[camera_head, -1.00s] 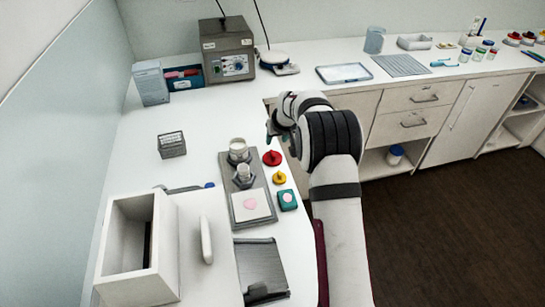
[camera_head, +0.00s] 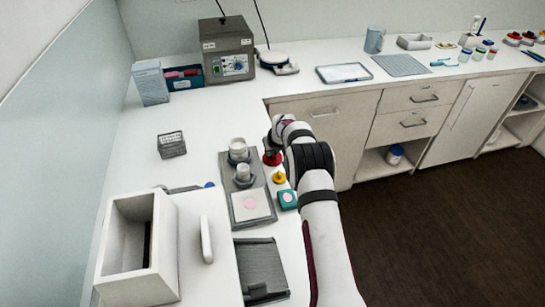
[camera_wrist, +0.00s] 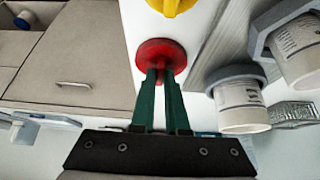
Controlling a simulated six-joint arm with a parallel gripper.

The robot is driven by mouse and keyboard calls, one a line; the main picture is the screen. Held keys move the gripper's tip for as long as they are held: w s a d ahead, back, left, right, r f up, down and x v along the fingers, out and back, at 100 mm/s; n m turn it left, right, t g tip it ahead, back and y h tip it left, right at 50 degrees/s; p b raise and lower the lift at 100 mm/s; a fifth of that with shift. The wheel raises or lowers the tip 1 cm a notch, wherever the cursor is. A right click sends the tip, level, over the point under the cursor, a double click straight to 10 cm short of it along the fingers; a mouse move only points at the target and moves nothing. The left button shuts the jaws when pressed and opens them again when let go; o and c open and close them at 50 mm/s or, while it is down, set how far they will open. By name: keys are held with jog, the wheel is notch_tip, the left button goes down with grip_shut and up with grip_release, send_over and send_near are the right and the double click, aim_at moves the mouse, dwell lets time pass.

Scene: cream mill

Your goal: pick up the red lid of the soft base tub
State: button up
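The red lid (camera_head: 271,158) lies on the white counter, right of the grey holder. In the wrist view the red lid (camera_wrist: 160,52) is a round disc at the tips of my gripper's green fingers (camera_wrist: 160,74). The fingertips sit close together at the lid's raised middle; whether they press on it is unclear. In the head view my gripper is at the lid, and my arm partly covers it. Two white open-topped tubs, a rear one (camera_head: 238,146) and a front one (camera_head: 243,172), stand in the holder. Labels show in the wrist view (camera_wrist: 238,95) but are unreadable.
A yellow lid (camera_head: 279,177) and a teal block with a pink top (camera_head: 287,199) lie near the red lid. The grey holder (camera_head: 267,205) carries a white pad with a pink spot. A white open box (camera_head: 127,245) stands at the front left.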

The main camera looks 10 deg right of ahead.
grip_shut()
jog(key=shift+r, duration=0.1)
jog(key=shift+r, duration=0.25)
jog(key=r, duration=0.4)
jog(key=shift+s+d, duration=0.2)
jog(key=shift+d, duration=0.1)
jog(key=s+d+r, duration=0.6)
jog(key=d, duration=0.2)
notch_tip(320, 180, up, 2)
send_over(275, 159)
jog(key=w+a, duration=0.3)
jog(key=a, duration=0.9)
jog(key=shift+d+f, duration=0.15)
jog(key=shift+f, duration=0.8)
jog(key=shift+d+f, duration=0.15)
jog(key=shift+f, duration=0.75)
jog(key=shift+f, duration=0.6)
